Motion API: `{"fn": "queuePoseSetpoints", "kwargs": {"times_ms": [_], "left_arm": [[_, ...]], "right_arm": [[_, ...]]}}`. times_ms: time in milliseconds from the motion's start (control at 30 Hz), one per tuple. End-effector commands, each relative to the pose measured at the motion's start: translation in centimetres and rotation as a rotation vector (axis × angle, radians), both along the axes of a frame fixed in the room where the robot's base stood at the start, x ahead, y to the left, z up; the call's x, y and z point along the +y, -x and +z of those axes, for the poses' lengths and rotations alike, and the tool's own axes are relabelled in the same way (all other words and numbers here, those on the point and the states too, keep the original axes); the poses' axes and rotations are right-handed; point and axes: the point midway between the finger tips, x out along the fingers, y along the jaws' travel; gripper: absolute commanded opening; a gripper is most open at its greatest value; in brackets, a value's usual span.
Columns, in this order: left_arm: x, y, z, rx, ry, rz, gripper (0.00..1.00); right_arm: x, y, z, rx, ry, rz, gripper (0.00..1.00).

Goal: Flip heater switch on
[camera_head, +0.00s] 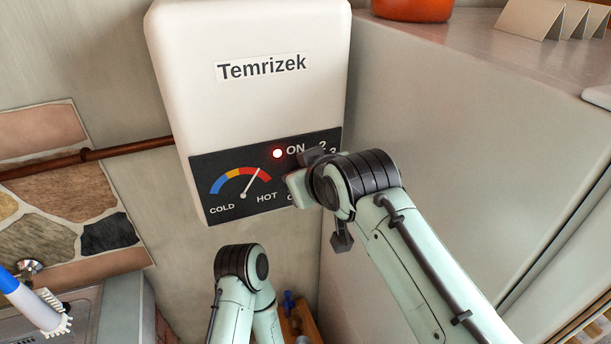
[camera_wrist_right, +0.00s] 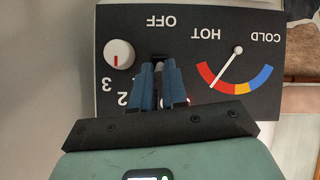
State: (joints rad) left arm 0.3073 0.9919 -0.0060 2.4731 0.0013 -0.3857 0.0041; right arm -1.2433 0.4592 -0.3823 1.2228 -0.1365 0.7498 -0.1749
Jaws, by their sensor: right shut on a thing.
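The white Temrizek heater (camera_head: 250,30) hangs on the wall, with a black control panel (camera_head: 222,168) on its lower front. A red lamp (camera_head: 277,153) glows beside the ON mark. My right gripper (camera_wrist_right: 159,66) is at the panel, its blue fingers shut on the small dark heater switch (camera_wrist_right: 160,57) below the OFF mark in the upside-down right wrist view. The fingers hide most of the switch, so I cannot tell its position. In the head view my right wrist covers that area. My left arm shows at the bottom centre, but its gripper is not visible.
A white knob (camera_wrist_right: 119,54) with a red mark sits beside the switch, and a temperature gauge (camera_head: 242,183) is on its other side. A tall light cabinet (camera_head: 440,110) stands close on the right. A copper pipe (camera_head: 125,148) runs along the wall at left.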

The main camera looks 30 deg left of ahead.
Motion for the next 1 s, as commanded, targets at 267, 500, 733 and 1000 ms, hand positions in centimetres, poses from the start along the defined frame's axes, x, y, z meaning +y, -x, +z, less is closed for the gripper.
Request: {"fn": "queuePoseSetpoints", "kwargs": {"times_ms": [267,500,733,1000], "left_arm": [[0.0,0.0,0.0,0.0,0.0,0.0,0.44],[0.0,0.0,0.0,0.0,0.0,0.0,0.44],[0.0,0.0,0.0,0.0,0.0,0.0,0.44],[0.0,1.1,-0.8,0.012,0.0,0.0,0.44]], "right_arm": [[0.0,0.0,0.2,-0.001,-0.001,-0.001,0.0],[0.0,0.0,0.2,-0.001,-0.001,-0.001,0.39],[0.0,0.0,0.1,0.001,0.001,0.0,0.39],[-2.0,1.9,1.9,0.001,-0.004,0.001,0.39]]}}
